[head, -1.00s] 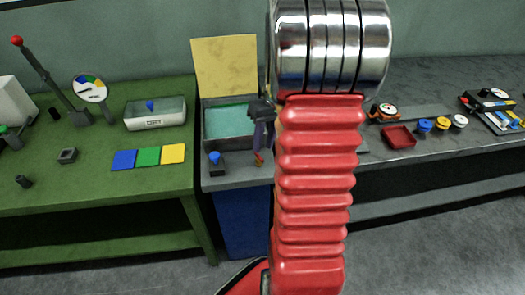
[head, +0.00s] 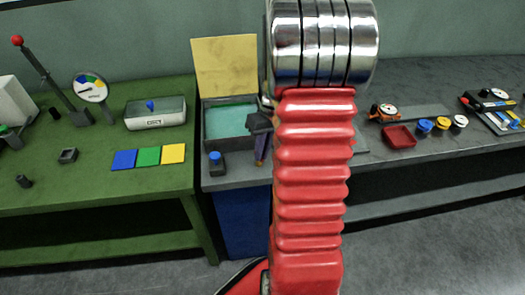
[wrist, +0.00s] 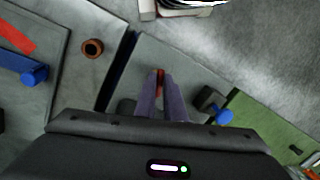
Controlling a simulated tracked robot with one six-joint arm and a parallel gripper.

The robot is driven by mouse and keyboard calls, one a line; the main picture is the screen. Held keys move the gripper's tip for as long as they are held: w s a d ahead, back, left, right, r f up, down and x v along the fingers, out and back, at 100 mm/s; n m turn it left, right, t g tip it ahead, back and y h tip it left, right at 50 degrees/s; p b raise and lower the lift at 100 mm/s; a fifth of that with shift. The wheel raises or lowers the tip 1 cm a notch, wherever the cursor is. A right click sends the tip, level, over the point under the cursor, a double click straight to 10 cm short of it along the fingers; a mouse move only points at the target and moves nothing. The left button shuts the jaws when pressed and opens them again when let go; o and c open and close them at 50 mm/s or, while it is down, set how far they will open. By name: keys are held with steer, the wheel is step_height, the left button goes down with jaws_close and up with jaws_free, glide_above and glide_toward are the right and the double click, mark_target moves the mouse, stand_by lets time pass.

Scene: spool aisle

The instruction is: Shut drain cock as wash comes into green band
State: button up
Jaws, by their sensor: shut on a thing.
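A grey basin (head: 228,142) holding teal liquid stands between the two benches, with a yellow panel (head: 225,66) upright behind it. My gripper (head: 261,155) is low at the basin's front right. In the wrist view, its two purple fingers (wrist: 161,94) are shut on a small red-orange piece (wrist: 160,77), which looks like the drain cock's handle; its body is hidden. The cock's turn angle cannot be told. A round dial (head: 90,88) with blue, green and yellow bands stands on the green bench; its needle is too small to read surely.
A blue-topped knob (head: 215,158) on a dark block stands left of my gripper, also in the wrist view (wrist: 224,116). Blue, green and yellow cards (head: 148,156) and a white tray (head: 155,121) are on the green bench. A red tray (head: 399,137) is on the right bench.

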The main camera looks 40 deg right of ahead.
jaws_close()
steer(key=shift+m, duration=0.3)
steer(key=shift+a+m+t, duration=0.15)
steer(key=shift+m+t, duration=0.25)
steer(key=shift+m, duration=1.5)
steer(key=o, duration=0.6)
jaws_free()
steer(key=shift+r, duration=0.1)
steer(key=v, duration=1.3)
steer(key=shift+s+a+r, duration=0.15)
steer(key=shift+a+r, duration=0.05)
steer(key=shift+r, duration=0.1)
